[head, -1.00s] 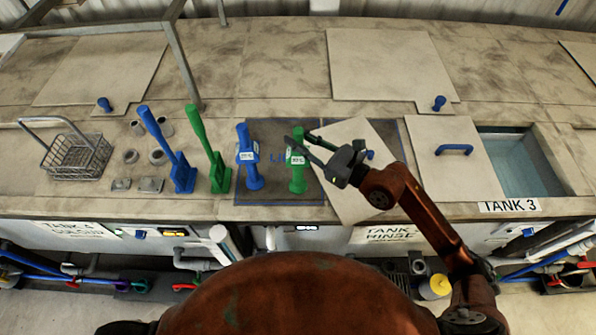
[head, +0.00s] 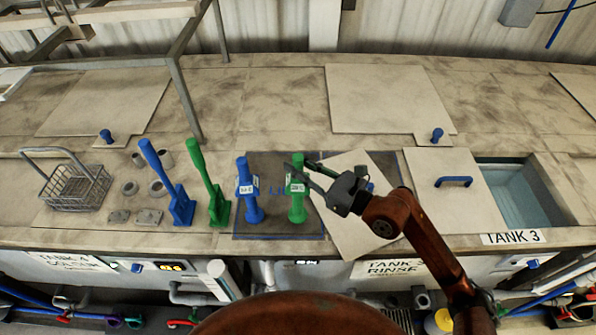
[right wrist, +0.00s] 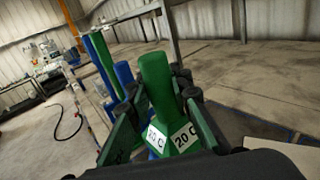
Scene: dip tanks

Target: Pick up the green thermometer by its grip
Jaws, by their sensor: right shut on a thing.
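The green thermometer (head: 297,208) stands upright on the dark mat, with a white label on its upper part. In the right wrist view the green thermometer (right wrist: 156,85) rises between my fingers, and its label reads "20 C". The thermometer's foot appears to rest on the mat. My left gripper is not in view.
A blue thermometer (head: 248,205) stands close on the left. Farther left are tall green (head: 213,185) and blue (head: 172,190) tools and a wire basket (head: 73,190). A tilted pale board (head: 350,225) lies under my right arm. Tank 3 (head: 520,190) is partly open at right.

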